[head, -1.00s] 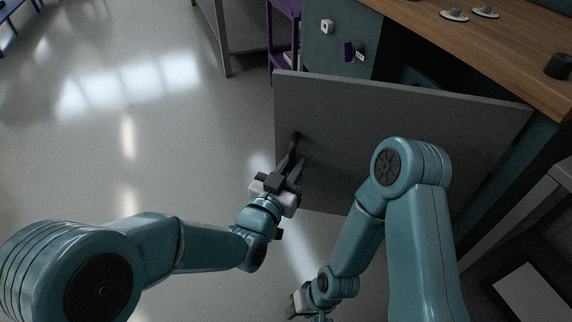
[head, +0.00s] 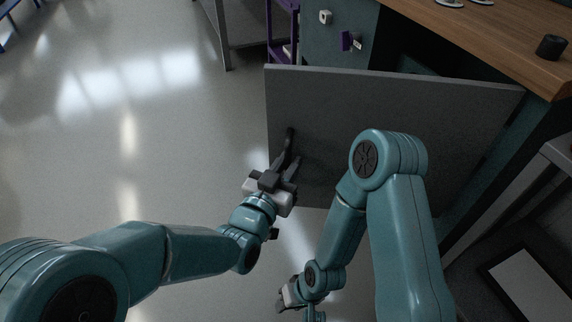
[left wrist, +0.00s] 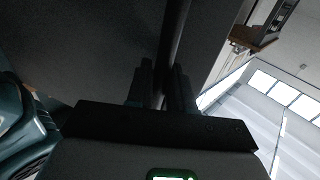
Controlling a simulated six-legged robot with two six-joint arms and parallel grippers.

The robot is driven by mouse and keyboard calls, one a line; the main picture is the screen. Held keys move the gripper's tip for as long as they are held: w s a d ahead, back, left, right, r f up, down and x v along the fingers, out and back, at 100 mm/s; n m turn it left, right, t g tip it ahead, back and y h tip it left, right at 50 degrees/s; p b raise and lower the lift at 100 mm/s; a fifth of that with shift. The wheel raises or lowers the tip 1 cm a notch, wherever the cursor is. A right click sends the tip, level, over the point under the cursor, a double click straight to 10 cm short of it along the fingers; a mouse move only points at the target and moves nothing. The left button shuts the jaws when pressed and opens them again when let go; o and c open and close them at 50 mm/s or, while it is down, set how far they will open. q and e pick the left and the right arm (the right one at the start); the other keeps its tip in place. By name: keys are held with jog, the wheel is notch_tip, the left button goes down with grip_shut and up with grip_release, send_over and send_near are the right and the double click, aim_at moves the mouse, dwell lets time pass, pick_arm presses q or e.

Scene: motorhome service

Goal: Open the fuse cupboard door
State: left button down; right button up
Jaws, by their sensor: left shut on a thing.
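The fuse cupboard door (head: 390,105) is a large flat grey panel, swung out from the teal cabinet with its top edge slanting across the head view. A dark bar handle (head: 290,136) is on its face near the left edge. My left gripper (head: 285,166) is shut on the handle. In the left wrist view the two fingers (left wrist: 162,85) close around the dark bar (left wrist: 177,35), with the grey door (left wrist: 80,45) behind. My right gripper (head: 288,294) hangs low in front of the door, apart from it; its jaws are too small to read.
The teal cabinet (head: 335,42) with a wooden top (head: 480,35) stands behind the door. A white knob and a purple switch (head: 350,41) are on its face. A dark cylinder (head: 551,47) sits on the top. The floor (head: 130,130) at left is clear. A grey bench (head: 232,35) stands behind.

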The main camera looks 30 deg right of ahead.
pick_arm(q)
jog(key=c, duration=1.2)
grip_release()
jog(key=shift+o, duration=0.2)
pick_arm(e)
jog(key=shift+w, duration=0.1)
pick_arm(q)
jog(key=p+v, duration=0.1)
jog(key=v, duration=1.1)
pick_arm(e)
jog(key=shift+s+r, duration=0.6)
jog(key=shift+r, duration=0.2)
